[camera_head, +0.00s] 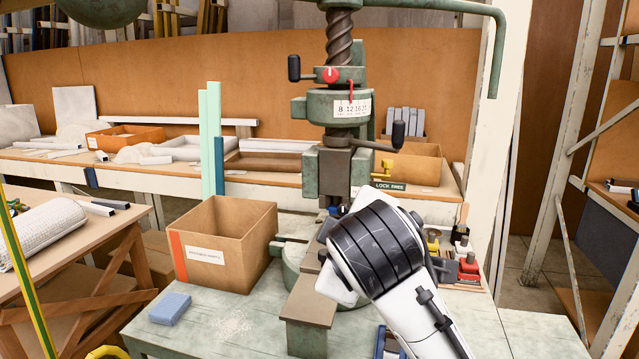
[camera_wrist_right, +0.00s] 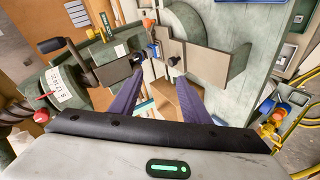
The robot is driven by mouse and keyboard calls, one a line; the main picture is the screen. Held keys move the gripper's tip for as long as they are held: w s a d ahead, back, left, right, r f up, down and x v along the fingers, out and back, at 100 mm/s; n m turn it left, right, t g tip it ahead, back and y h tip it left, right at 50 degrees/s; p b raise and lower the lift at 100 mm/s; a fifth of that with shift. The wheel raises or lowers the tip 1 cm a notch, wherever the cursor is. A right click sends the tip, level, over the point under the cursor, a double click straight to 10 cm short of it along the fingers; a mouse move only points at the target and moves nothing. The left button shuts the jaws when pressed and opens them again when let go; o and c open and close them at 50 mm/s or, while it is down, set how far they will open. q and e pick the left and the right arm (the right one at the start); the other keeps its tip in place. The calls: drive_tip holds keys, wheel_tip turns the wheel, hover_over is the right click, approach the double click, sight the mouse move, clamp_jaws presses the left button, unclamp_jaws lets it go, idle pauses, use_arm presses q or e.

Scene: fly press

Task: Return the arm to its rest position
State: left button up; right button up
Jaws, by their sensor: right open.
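My right arm comes in from the bottom right of the head view, and its white and black wrist (camera_head: 375,250) is in front of the lower part of the green fly press (camera_head: 342,105). The wrist hides my right gripper's fingers there. In the right wrist view the two purple fingers of my right gripper (camera_wrist_right: 159,76) are spread apart, with nothing held between them. A small blue and dark part (camera_wrist_right: 152,52) on the press lies just beyond the fingertips; I cannot tell whether they touch it. My left gripper is not in view.
A cardboard box (camera_head: 222,250) stands left of the press, with a blue block (camera_head: 170,308) in front of it on the pale green bench (camera_head: 245,345). Small red and yellow items (camera_head: 467,265) stand right of my wrist. The bench's front left is mostly clear.

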drive_tip(key=s+d+f+m+g+y, duration=0.15)
drive_tip(key=s+d+f+m, duration=0.35)
drive_tip(key=f, duration=0.7)
drive_tip(key=s+d+f+m+g+h, duration=0.1)
drive_tip(key=s+d+f+g, duration=0.25)
drive_tip(key=s+f, duration=0.6)
drive_tip(key=s+d+f+m+g, duration=0.2)
drive_tip(key=s+d+f, duration=0.3)
drive_tip(key=s+f, duration=0.3)
drive_tip(key=s+d+f+m+g, duration=0.1)
drive_tip(key=s+d+f+m, duration=0.25)
drive_tip(key=s+f, duration=0.45)
use_arm(q)
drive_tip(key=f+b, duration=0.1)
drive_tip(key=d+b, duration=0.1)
drive_tip(key=b, duration=0.1)
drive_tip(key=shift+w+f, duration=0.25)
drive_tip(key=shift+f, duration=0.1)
use_arm(e)
drive_tip(key=w+a+f+t+y, duration=0.2)
drive_tip(key=a+f+t, duration=0.2)
drive_tip(key=f, duration=0.7)
drive_tip(key=shift+w+a+f+n+t, duration=0.2)
drive_tip(key=shift+w+a+n+t, duration=0.2)
drive_tip(key=shift+a, duration=0.4)
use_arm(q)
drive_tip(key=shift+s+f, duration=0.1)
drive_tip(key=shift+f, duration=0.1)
